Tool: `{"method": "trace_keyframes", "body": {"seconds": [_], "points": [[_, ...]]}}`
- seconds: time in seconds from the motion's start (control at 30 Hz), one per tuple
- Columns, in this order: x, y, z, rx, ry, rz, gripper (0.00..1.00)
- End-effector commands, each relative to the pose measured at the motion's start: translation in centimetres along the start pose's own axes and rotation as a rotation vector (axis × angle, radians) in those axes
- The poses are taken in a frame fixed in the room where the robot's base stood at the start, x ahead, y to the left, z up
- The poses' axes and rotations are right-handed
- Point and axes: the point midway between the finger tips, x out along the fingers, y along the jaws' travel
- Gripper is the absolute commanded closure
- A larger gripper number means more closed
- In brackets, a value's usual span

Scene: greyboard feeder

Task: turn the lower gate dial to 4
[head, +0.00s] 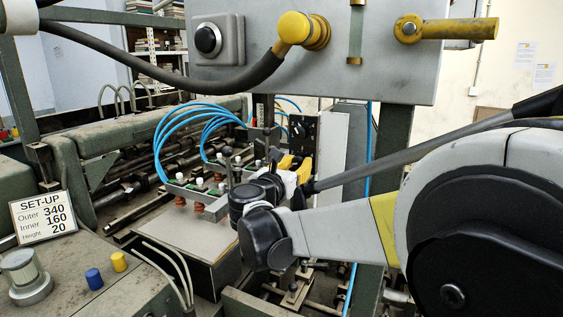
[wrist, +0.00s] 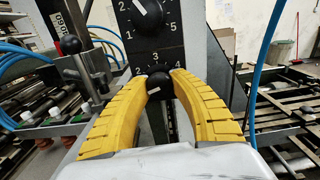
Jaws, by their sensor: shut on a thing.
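The black dial panel (head: 304,130) stands past my gripper in the head view. In the wrist view the lower gate dial (wrist: 158,88) is a black knob between my yellow fingers. My gripper (wrist: 160,77) is shut on it, one finger at each side. A short white pointer mark shows on the knob, towards its left. Part of the lower scale shows above the knob, but the fingers cover the rest, so I cannot tell the setting. The upper dial (wrist: 147,14) sits above, clear of the fingers. In the head view my wrist hides the lower dial.
A set-up card (head: 43,217) reads Outer 340, Inner 160, Height 20. Blue hoses (head: 190,120) and a feeder bar with suction cups (head: 203,190) are left of my gripper. A grey box with a yellow-capped plug (head: 295,28) hangs above my arm.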

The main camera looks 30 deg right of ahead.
Motion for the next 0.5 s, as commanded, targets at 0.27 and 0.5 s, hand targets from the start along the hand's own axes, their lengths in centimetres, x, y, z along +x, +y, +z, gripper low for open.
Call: {"method": "trace_keyframes", "body": {"seconds": [0.27, 0.5], "points": [[0.0, 0.04, 0.05, 0.259, 0.001, 0.0, 1.0], [-0.01, 0.08, 0.06, 0.487, 0.001, 0.0, 1.0]]}}
